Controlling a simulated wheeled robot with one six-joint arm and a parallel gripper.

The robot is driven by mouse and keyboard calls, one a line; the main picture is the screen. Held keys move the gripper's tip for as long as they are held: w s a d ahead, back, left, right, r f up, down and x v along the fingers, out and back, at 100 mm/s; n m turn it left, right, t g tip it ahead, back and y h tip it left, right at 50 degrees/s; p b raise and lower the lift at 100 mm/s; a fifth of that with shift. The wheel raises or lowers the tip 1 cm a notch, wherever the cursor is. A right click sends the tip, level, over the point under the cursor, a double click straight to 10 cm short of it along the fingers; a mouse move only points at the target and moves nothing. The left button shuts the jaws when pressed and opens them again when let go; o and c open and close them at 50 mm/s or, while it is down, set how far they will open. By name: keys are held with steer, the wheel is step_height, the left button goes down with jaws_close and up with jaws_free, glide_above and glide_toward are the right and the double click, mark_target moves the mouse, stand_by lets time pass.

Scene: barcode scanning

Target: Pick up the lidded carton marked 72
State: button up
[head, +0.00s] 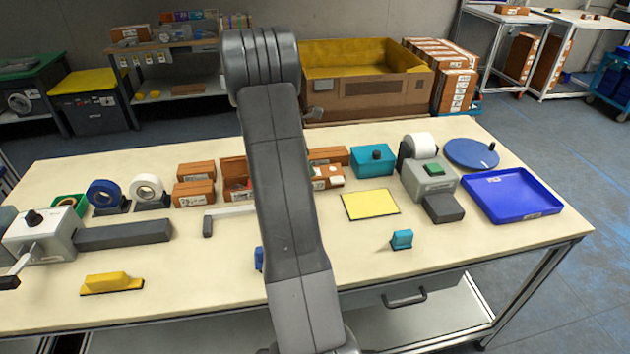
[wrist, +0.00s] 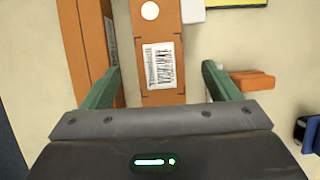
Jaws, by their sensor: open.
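Several brown cartons stand in a row at the back of the table. One carton (head: 328,178), just right of my arm in the head view, has a white round spot on top. A carton with a round white spot and a barcode label lies between my fingers in the wrist view (wrist: 160,85). I cannot read 72 on any carton. My gripper (wrist: 161,85) is open, its green fingers either side of that carton's near end; contact cannot be told. The left finger overlaps a second brown carton (wrist: 72,40).
A yellow mat (head: 370,204) lies right of the cartons, with a teal box (head: 372,160) behind it. A grey label printer (head: 430,175) and blue tray (head: 512,194) stand farther right. A small orange block (wrist: 254,81) is beside my right finger.

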mark_target(316, 179)
step_height(316, 179, down, 2)
steer(key=x, duration=0.2)
steer(key=d+p+x, duration=0.1)
steer(key=x, duration=0.1)
steer(key=shift+w+d+f, duration=0.1)
steer(key=shift+f, duration=0.05)
steer(key=shift+d+f, duration=0.1)
steer(key=shift+f, duration=0.35)
steer(key=c, duration=1.1)
